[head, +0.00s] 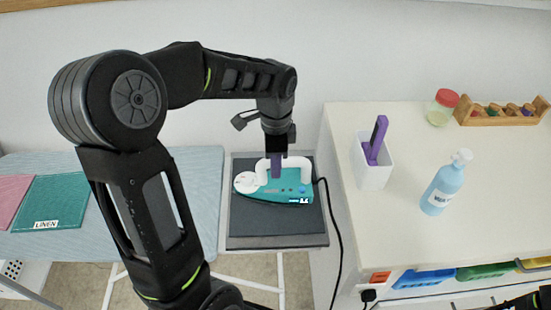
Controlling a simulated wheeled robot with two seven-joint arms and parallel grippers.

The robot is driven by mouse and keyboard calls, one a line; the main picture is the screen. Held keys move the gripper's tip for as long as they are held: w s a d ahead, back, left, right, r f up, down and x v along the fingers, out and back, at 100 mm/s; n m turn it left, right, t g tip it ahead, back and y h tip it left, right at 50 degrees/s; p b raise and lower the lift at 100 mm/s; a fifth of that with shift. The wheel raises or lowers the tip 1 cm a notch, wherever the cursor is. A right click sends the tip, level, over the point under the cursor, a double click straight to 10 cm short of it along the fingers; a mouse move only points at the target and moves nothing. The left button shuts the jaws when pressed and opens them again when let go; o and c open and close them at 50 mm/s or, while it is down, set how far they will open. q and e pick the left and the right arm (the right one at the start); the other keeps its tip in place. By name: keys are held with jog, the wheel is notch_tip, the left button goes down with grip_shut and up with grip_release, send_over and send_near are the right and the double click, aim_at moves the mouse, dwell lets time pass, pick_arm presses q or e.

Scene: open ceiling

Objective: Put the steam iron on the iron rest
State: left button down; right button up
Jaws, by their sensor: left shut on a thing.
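The steam iron (268,191), teal with a white handle, is over the dark grey iron rest (275,228) at the right end of the ironing board. It lies level within the pad's outline, and whether its sole touches the pad cannot be told. My left gripper (277,160) comes down from above and is shut on the iron's handle, with a purple upright piece showing there. The fingertips are partly hidden at the handle. Only a dark bit of my right arm shows at the bottom right corner; its gripper does not show.
A black cord (337,235) hangs between the rest and the white cabinet (345,120). On the cabinet stand a white holder (373,172) with a purple-handled tool, a blue bottle (441,188), a red-lidded jar (440,112) and a wooden rack (500,113). Folded cloths (55,200) lie left on the board.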

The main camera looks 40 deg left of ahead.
pick_arm(q)
jog(key=shift+w, duration=0.1)
jog(key=c, duration=1.2)
grip_release()
jog(key=shift+f, duration=0.1)
jog(key=shift+o, duration=0.2)
notch_tip(320, 180, up, 12)
